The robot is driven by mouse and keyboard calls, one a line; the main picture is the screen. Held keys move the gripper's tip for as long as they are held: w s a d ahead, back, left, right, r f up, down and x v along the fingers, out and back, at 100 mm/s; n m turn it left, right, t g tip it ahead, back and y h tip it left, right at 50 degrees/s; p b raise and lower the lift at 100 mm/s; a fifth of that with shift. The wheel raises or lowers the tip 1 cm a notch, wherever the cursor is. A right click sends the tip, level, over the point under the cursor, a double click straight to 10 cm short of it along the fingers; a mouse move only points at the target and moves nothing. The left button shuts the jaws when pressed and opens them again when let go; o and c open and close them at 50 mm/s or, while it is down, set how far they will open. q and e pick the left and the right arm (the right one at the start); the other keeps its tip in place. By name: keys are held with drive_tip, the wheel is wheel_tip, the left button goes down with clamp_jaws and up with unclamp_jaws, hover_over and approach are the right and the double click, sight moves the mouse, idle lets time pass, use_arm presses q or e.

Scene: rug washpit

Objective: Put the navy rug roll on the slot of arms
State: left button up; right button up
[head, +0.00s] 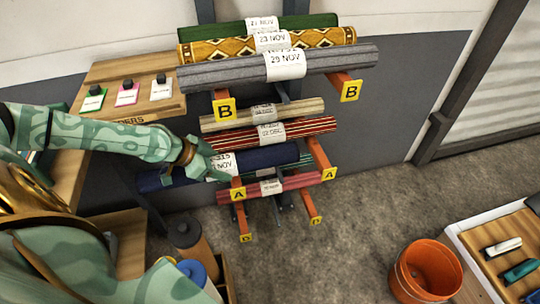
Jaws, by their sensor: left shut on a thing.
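The navy rug roll (262,157) has a white paper label reading NOV. My left gripper (211,165) is shut on it near the label. The roll lies roughly level in front of the rack, its left part reaching out behind my left arm. The rack has pairs of orange arms with yellow tags: B (350,91) at the top, A (329,174) in the middle and a lower pair (316,220). The navy roll's right part is at the height of the A arms; I cannot tell whether it touches them. My right gripper is not in view.
Green, patterned and grey (340,59) rolls lie on the B arms. Beige (225,121) and red striped (310,127) rolls sit below. A pink-red roll (300,181) lies lower. A wooden shelf (120,68) is at left, an orange bucket (425,270) at lower right.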

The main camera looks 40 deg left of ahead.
sight(269, 149)
use_arm(q)
drive_tip(key=w+d+b, duration=0.1)
drive_tip(key=w+d, duration=0.1)
drive_tip(key=w, duration=0.2)
drive_tip(key=w+d, duration=0.2)
drive_tip(key=w, duration=0.2)
drive_tip(key=w+d+b, duration=0.1)
drive_tip(key=w+d, duration=0.2)
drive_tip(key=w, duration=0.1)
drive_tip(key=shift+f+b, duration=0.1)
drive_tip(key=shift+b, duration=0.2)
drive_tip(key=shift+w+d, duration=0.25)
drive_tip(key=shift+w, duration=0.15)
drive_tip(key=shift+f+b, duration=0.3)
drive_tip(key=shift+f, duration=0.05)
wheel_tip(269, 149, down, 3)
drive_tip(key=shift+r+b, duration=0.1)
drive_tip(key=shift+b, duration=0.65)
drive_tip(key=o, duration=1.1)
drive_tip(key=shift+s, duration=0.1)
drive_tip(key=o, duration=0.4)
drive_tip(key=shift+r, duration=0.1)
